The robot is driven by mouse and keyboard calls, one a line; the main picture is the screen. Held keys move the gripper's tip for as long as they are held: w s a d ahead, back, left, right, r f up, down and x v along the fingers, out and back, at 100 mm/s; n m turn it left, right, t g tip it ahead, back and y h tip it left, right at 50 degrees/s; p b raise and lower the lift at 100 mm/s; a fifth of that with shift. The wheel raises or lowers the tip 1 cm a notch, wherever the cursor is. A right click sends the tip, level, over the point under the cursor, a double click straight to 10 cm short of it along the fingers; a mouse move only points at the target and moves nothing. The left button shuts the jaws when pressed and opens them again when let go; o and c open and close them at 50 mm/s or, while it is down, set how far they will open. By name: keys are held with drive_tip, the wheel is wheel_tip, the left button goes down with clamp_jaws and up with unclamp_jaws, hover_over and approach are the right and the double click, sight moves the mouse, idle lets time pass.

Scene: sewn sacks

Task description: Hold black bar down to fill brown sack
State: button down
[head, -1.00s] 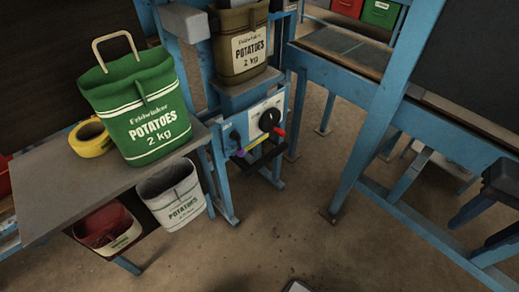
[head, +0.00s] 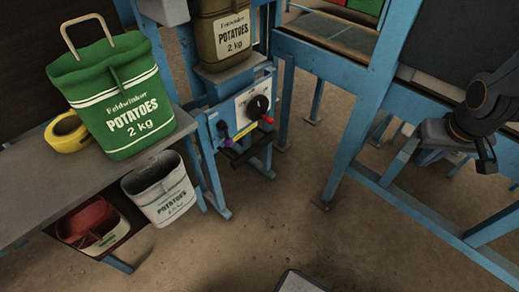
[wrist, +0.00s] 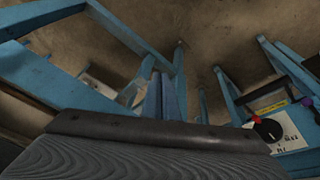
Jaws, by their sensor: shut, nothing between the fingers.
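The brown sack (head: 224,36), marked POTATOES 2 kg, stands upright on a grey plate in the blue frame in the head view. Its top is cut off by the picture edge. Below it, the black bar (head: 250,150) runs across the front of the frame, under a white control panel (head: 256,108) with a black dial. My gripper (head: 487,166) is at the right of the head view, dark and shut, far from the bar and holding nothing. The panel also shows at the right of the wrist view (wrist: 292,128); a ridged dark surface fills the bottom there.
A green sack (head: 117,100) and a yellow tape roll (head: 67,133) are on the grey table (head: 25,185) at left. A white sack (head: 160,190) and a red sack (head: 92,222) hang below.

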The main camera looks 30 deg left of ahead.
drive_tip(key=w+a+f+n+t+y+b, duration=0.1)
drive_tip(key=w+a+f+n+y+b, duration=0.25)
drive_tip(key=a, duration=0.65)
drive_tip(key=w+a+f+n+t+y+p, duration=0.1)
drive_tip(key=w+a+f+n, duration=0.1)
drive_tip(key=w+a+f, duration=0.45)
drive_tip(key=s+a+f+n+g+y+b, duration=0.1)
drive_tip(key=s+a+f+n+y, duration=0.2)
drive_tip(key=a, duration=0.9)
drive_tip(key=s+a+f+n+g+y+b, duration=0.2)
drive_tip(key=s+a+f, duration=0.4)
drive_tip(key=a, duration=0.5)
drive_tip(key=shift+s+a+f+n+y, duration=0.35)
drive_tip(key=shift+s+n+y, duration=0.2)
drive_tip(key=shift+s+y, duration=0.15)
hover_over(259, 147)
drive_tip(key=s+d, duration=0.2)
drive_tip(key=s, duration=0.1)
wheel_tip(259, 147, down, 6)
drive_tip(key=shift+w+a+f+b, duration=0.15)
drive_tip(key=shift+f+b, duration=0.1)
drive_tip(key=shift+f, duration=0.6)
drive_tip(key=shift+w+a+f+b, duration=0.1)
drive_tip(key=shift+w+f+b, duration=0.1)
drive_tip(key=shift+f, duration=0.65)
